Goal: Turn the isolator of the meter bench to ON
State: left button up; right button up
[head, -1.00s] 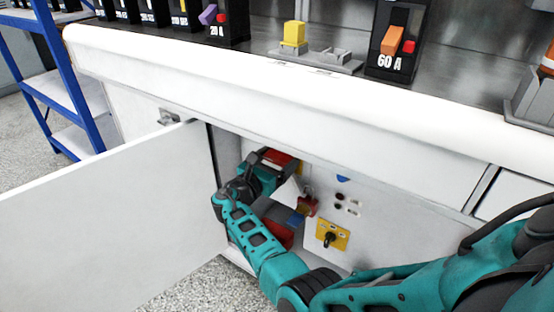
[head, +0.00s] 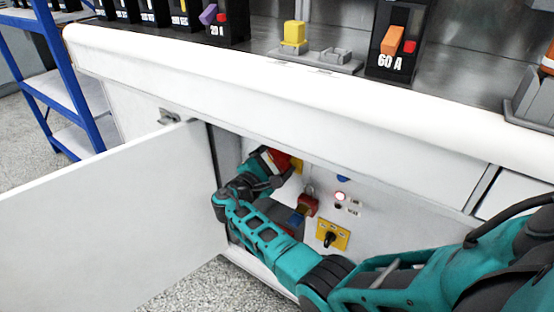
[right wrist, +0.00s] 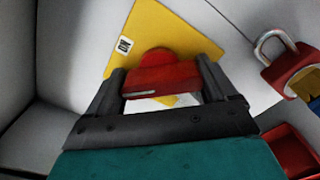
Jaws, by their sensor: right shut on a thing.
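The isolator is a red handle on a yellow plate (right wrist: 165,40) inside the open cabinet under the bench. In the right wrist view, the red handle (right wrist: 160,80) sits between the fingers of my right gripper (right wrist: 160,88), which is shut on it. A small white label (right wrist: 124,45), apparently reading ON, is on the plate to the left. In the head view the yellow plate (head: 297,165) shows only in part behind my right gripper (head: 275,172). A small lamp (head: 340,197) on the panel glows red-white. My left gripper is out of view.
A red padlock (head: 308,205) hangs beside the isolator, and it also shows in the right wrist view (right wrist: 286,70). A yellow plate with a black knob (head: 332,235) is lower right. The open cabinet door (head: 100,215) stands at left; the white bench edge (head: 290,105) overhangs above.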

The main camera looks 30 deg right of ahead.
jog(key=m, duration=0.6)
jog(key=shift+d+m, duration=0.1)
jog(key=shift+m, duration=1.3)
jog(key=o, duration=0.8)
jog(key=shift+o, duration=0.2)
